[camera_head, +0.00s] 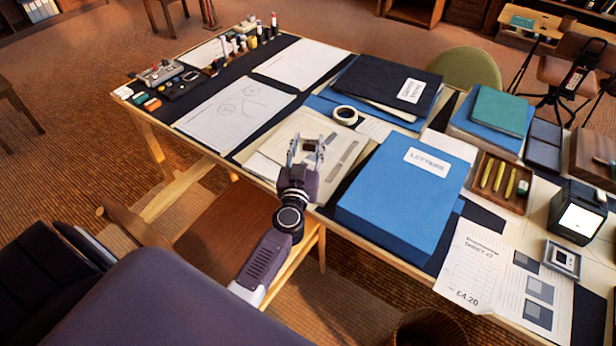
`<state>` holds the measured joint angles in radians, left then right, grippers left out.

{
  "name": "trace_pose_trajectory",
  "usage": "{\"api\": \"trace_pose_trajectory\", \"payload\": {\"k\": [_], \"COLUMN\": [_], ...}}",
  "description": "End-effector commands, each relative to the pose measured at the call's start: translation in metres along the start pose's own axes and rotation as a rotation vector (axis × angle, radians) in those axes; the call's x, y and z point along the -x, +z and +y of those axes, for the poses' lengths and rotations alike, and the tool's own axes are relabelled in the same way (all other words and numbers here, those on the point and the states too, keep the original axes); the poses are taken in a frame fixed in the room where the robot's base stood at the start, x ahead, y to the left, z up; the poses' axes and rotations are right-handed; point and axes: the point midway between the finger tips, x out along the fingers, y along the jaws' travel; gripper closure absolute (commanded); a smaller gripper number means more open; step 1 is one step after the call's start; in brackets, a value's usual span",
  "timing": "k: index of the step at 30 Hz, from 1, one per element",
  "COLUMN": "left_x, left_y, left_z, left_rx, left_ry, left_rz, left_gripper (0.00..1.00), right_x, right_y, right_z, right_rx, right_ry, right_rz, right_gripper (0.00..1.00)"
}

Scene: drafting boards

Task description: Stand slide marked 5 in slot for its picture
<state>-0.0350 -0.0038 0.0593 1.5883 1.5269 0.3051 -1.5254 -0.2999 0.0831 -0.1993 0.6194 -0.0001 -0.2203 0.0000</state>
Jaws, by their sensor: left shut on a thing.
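My left gripper (306,147) is shut on a small slide (311,146) with a pale frame and dark middle, held over beige folders (345,158) on the table. Its number is too small to read. A printed sheet (470,262) with a column of dark grey pictures (540,289) lies at the table's front right. A small grey-framed item (562,259) with a dark centre, like a slide, lies beside it. I cannot make out a slot. My right gripper is not in view.
A big blue "LETTERS" box (400,200) stands right of my gripper. A black device with a lit white screen (579,217) and a wooden pencil tray (501,181) are farther right. A dark binder (385,80) and white papers (233,113) lie behind.

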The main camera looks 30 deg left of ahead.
Motion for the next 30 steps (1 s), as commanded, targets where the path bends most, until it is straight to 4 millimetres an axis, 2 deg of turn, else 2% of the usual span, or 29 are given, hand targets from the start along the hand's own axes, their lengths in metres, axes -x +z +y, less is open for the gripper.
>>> {"api": "trace_pose_trajectory", "payload": {"k": [1,3,7,14,19,23,30], "left_x": [0.0,0.0,0.0,0.0,-0.001,-0.001,-0.001], "left_y": [0.019,0.032,0.049,0.063,0.089,0.099,0.098], "left_z": [0.0,0.0,0.0,0.0,0.0,0.0,0.0], "left_rx": [-0.005,-0.005,-0.003,-0.003,-0.004,-0.002,-0.001], "left_ry": [0.002,0.001,0.001,0.001,0.002,0.001,0.0], "left_rz": [0.0,0.0,0.001,0.0,0.0,0.001,0.001], "left_gripper": [0.72,0.72,0.72,0.72,0.72,0.72,0.72], "right_x": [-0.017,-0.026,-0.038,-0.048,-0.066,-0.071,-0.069], "right_y": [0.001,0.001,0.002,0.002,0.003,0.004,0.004], "right_z": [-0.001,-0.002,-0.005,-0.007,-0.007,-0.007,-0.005], "right_rx": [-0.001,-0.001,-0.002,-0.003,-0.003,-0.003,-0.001], "right_ry": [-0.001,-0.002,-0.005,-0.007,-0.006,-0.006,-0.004], "right_rz": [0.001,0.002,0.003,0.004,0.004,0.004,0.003], "right_gripper": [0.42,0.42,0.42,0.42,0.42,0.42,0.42]}}
